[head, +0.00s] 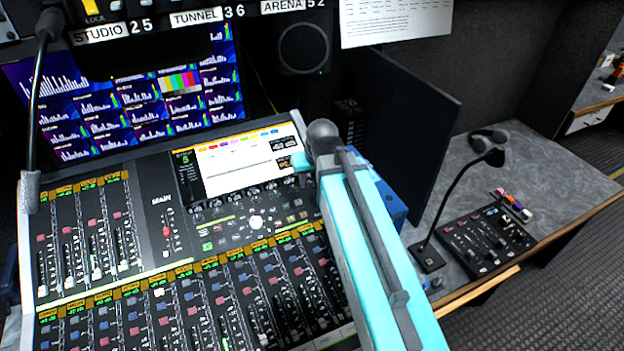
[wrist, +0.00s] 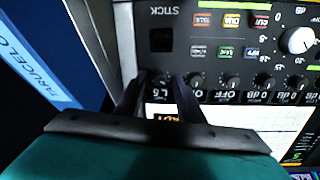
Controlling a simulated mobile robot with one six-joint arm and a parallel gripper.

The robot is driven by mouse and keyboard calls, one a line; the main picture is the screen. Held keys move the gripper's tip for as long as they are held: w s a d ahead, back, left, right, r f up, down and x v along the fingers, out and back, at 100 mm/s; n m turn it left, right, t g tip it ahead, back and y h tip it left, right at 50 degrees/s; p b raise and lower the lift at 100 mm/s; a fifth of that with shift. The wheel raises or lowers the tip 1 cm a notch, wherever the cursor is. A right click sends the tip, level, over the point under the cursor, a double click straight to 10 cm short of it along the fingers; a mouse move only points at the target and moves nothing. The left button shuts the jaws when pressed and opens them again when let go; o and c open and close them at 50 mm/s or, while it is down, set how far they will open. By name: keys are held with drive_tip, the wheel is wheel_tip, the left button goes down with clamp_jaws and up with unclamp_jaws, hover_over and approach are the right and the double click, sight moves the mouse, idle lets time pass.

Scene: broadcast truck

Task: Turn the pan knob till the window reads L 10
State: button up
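The mixing console (head: 150,200) fills the left and middle of the head view. A row of small dark knobs shows upside down in the wrist view, and the pan knob (wrist: 161,79) is the one at its left end. The small window (wrist: 161,92) by this knob seems to read L 5, though the digits are small and blurred. My gripper (wrist: 160,78) has its two dark fingers on either side of this knob, with slim gaps seeming to show. In the head view my own arm hides the knob, and the fingertips are hard to make out.
A console screen (head: 235,165) lies beside the knob row. Other knobs (wrist: 196,80) sit close to the right finger in the wrist view. A blue labelled binder (wrist: 45,70) is at the left there. A gooseneck microphone (head: 460,195) stands right on the desk.

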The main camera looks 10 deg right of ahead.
clamp_jaws()
drive_tip(key=shift+n, duration=0.3)
drive_tip(key=shift+n+b, duration=0.5)
drive_tip(key=shift+n, duration=2)
unclamp_jaws()
drive_tip(key=shift+s+r, duration=0.15)
